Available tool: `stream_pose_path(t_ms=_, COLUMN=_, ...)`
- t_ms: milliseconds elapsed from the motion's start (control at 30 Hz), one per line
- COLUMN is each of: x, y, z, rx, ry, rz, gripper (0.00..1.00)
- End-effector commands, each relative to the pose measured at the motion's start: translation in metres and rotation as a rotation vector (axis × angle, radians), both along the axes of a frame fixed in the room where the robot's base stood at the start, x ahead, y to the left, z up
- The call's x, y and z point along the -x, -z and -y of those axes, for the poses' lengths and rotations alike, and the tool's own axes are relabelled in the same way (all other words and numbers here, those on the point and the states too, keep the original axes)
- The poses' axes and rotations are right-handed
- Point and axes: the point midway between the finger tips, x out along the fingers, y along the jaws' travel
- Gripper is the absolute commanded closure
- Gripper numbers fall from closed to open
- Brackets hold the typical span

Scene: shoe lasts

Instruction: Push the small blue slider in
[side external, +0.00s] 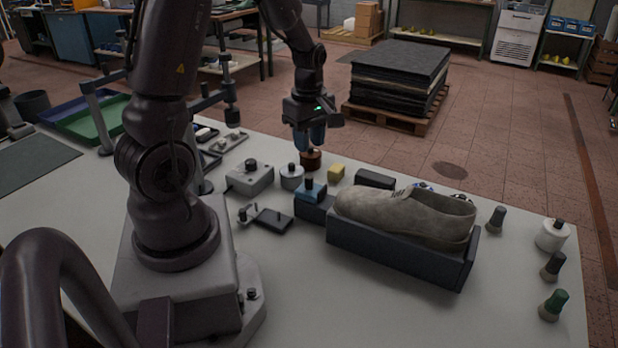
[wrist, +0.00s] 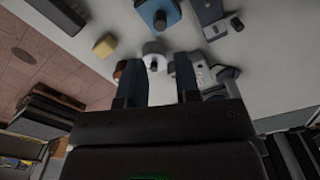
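The small blue slider (side external: 313,186) is a blue block with a dark knob on top. It sits on a dark base (side external: 313,208) left of the shoe, and it also shows at the top of the wrist view (wrist: 160,13). My gripper (side external: 311,146) points down behind the slider, at the far side of the table, above or just at a brown round knobbed piece (side external: 311,160). In the wrist view its two fingers (wrist: 157,66) are apart with nothing held between them. The slider lies beyond the fingertips, clear of them.
A white knobbed cylinder (side external: 291,177) and a grey knobbed box (side external: 250,178) stand left of the slider. A yellow block (side external: 336,173) is behind it. A grey shoe (side external: 400,213) in a dark cradle (side external: 395,254) stands to the right. The front table (side external: 330,305) is clear.

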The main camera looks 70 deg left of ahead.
Motion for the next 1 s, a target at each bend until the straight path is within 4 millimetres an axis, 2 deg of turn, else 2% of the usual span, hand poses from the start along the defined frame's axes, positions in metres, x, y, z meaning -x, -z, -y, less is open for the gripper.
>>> stream_pose_path(t_ms=200, x=0.001, y=0.049, z=0.001, rx=0.005, ry=0.000, rz=-0.007, gripper=0.70)
stream_pose_path(t_ms=433, x=0.001, y=0.086, z=0.000, rx=0.003, ry=0.001, rz=-0.004, gripper=0.70)
stream_pose_path(t_ms=600, x=0.000, y=0.098, z=0.000, rx=0.001, ry=0.003, rz=-0.001, gripper=0.70)
stream_pose_path(t_ms=900, x=0.000, y=0.100, z=0.000, rx=0.000, ry=0.003, rz=0.000, gripper=0.70)
stream_pose_path(t_ms=967, x=0.000, y=0.100, z=0.000, rx=0.000, ry=0.003, rz=0.000, gripper=0.81)
stream_pose_path(t_ms=1000, x=0.000, y=0.100, z=0.000, rx=0.000, ry=0.003, rz=0.000, gripper=0.90)
